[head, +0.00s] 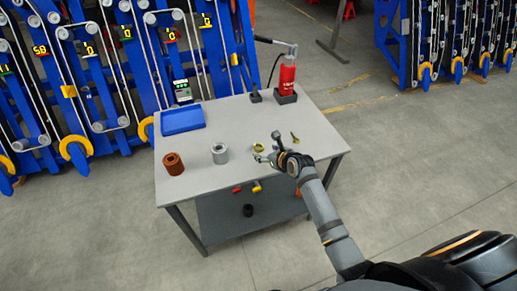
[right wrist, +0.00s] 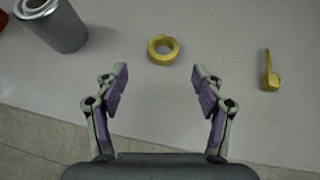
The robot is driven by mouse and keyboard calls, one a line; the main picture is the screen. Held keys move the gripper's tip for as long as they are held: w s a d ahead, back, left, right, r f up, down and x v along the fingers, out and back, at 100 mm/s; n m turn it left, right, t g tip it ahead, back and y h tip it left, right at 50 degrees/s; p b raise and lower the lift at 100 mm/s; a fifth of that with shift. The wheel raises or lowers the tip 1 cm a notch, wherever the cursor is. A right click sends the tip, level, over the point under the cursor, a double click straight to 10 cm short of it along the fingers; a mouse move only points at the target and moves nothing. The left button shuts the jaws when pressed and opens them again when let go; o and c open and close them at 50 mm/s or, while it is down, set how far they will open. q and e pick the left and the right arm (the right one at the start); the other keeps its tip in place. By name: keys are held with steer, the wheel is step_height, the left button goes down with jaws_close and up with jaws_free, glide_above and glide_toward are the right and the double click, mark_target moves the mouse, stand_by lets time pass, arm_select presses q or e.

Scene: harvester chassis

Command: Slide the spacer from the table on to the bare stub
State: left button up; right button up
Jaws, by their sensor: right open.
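A yellow ring, which looks like the spacer (head: 259,147), lies flat on the grey table (head: 235,118) near its front right part. In the right wrist view the ring (right wrist: 163,49) is ahead of my fingers, centred between their lines and apart from them. My right gripper (head: 267,149) is open and empty, just above the table close to the ring; its two fingers (right wrist: 160,84) are spread wide. I cannot make out which part of the blue frames (head: 115,55) is the bare stub. My left gripper is not in view.
A grey hollow cylinder (head: 219,153) and a brown one (head: 173,163) stand left of the ring. A small yellow part (head: 295,137) lies to its right. A blue tray (head: 182,119) and a red pump (head: 287,76) stand farther back. The table's middle is clear.

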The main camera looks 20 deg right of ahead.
mark_target(257, 145)
steer(key=x, duration=0.6)
steer(key=shift+w+d+r+b, duration=0.1)
steer(key=shift+d+b, duration=0.15)
steer(key=shift+b, duration=0.05)
steer(key=shift+r, duration=0.15)
steer(key=shift+c, duration=0.7)
steer(key=c, duration=1.2)
steer(key=shift+r, duration=0.35)
step_height(257, 145, up, 3)
steer(key=shift+d+p, duration=0.15)
steer(key=shift+p, duration=0.25)
steer(key=s+d+r, duration=0.1)
steer(key=d+r, duration=0.2)
steer(key=d, duration=0.1)
steer(key=s+d+r, duration=0.2)
steer(key=d+r, duration=0.1)
steer(key=d, duration=0.1)
steer(key=s+d+r, duration=0.1)
steer(key=d+r, duration=0.2)
steer(key=d, duration=0.2)
steer(key=shift+s+r+b, duration=0.15)
steer(key=shift+s+b, duration=0.15)
steer(key=shift+s, duration=0.1)
